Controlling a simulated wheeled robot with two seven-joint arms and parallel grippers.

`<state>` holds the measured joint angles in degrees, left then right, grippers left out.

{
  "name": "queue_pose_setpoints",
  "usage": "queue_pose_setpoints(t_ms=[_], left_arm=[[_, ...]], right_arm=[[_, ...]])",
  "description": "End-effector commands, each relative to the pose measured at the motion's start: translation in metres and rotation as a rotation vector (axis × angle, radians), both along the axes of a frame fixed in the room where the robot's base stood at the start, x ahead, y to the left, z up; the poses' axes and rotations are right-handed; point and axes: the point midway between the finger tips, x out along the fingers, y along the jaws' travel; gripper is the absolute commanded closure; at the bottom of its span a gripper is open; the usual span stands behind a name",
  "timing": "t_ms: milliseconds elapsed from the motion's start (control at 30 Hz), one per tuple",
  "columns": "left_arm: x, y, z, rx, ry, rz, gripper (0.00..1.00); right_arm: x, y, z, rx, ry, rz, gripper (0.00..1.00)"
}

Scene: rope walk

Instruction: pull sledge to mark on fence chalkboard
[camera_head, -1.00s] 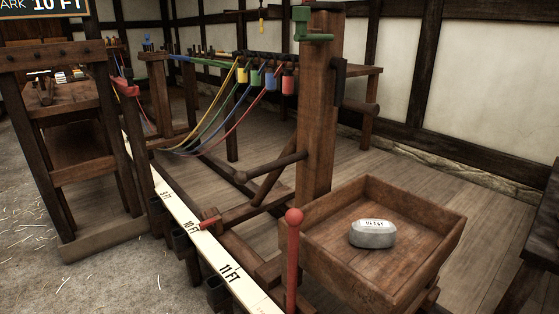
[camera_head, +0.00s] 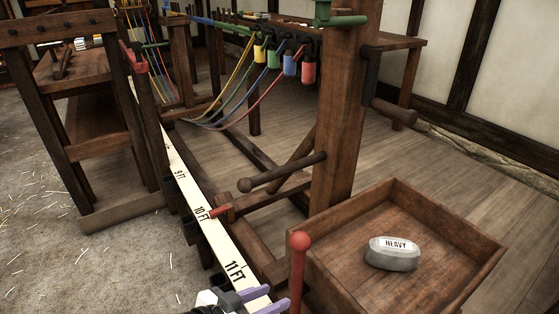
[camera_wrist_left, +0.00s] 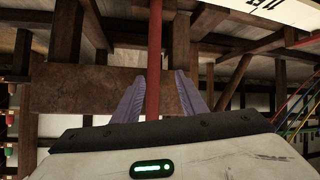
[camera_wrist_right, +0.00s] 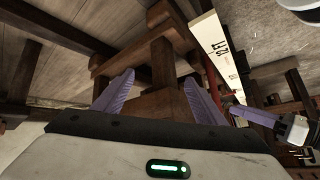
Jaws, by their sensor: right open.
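The sledge is a dark wooden frame with a tall post (camera_head: 342,130) and a tray (camera_head: 450,215) holding a grey block labelled HEAVY (camera_head: 392,254). Its red pointer (camera_head: 221,211) lies at the 10 FT line of the white rule (camera_head: 185,180). A red upright handle with a ball top (camera_head: 299,265) stands at the tray's near corner. My left gripper (camera_head: 277,297) is open beside this handle; in the left wrist view the red rod (camera_wrist_left: 155,60) shows between its spread fingers. My right gripper (camera_wrist_right: 158,92) is open, with wooden beams beyond it. The chalkboard is out of view.
A wooden trestle rack (camera_head: 100,130) stands left of the rule. Coloured ropes run to several hanging cans (camera_head: 308,70) on the frame. A long-handled wooden bar (camera_head: 285,172) sticks out from the post.

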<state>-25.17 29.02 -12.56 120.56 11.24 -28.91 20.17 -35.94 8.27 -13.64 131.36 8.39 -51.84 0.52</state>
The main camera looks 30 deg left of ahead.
Motion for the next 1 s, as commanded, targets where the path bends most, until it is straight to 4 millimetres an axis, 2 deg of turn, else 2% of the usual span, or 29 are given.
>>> queue_pose_setpoints(t_ms=[33,167,200,300,433,600,833,1000], left_arm=[[0.019,0.024,0.018,-0.005,-0.069,0.001,0.61],[0.058,0.074,0.068,-0.081,-0.245,-0.023,0.61],[0.067,0.088,0.085,-0.106,-0.293,-0.039,0.61],[0.082,0.117,0.126,-0.161,-0.385,-0.09,0.61],[0.089,0.138,0.162,-0.211,-0.45,-0.146,0.61],[0.09,0.147,0.179,-0.237,-0.478,-0.179,0.61],[0.097,0.143,0.179,-0.242,-0.482,-0.183,0.61],[0.116,0.132,0.18,-0.241,-0.486,-0.184,0.61]], right_arm=[[-0.003,-0.003,0.006,0.001,-0.008,-0.015,0.35],[-0.005,-0.01,0.01,0.004,-0.05,-0.05,0.35],[-0.007,-0.011,0.011,0.006,-0.061,-0.059,0.35],[-0.009,-0.015,0.014,0.006,-0.087,-0.076,0.35],[-0.012,-0.017,0.015,0.008,-0.109,-0.087,0.35],[-0.013,-0.018,0.015,0.009,-0.121,-0.092,0.35],[-0.013,-0.018,0.012,0.012,-0.124,-0.094,0.35],[-0.012,-0.017,0.009,0.02,-0.126,-0.097,0.35]])
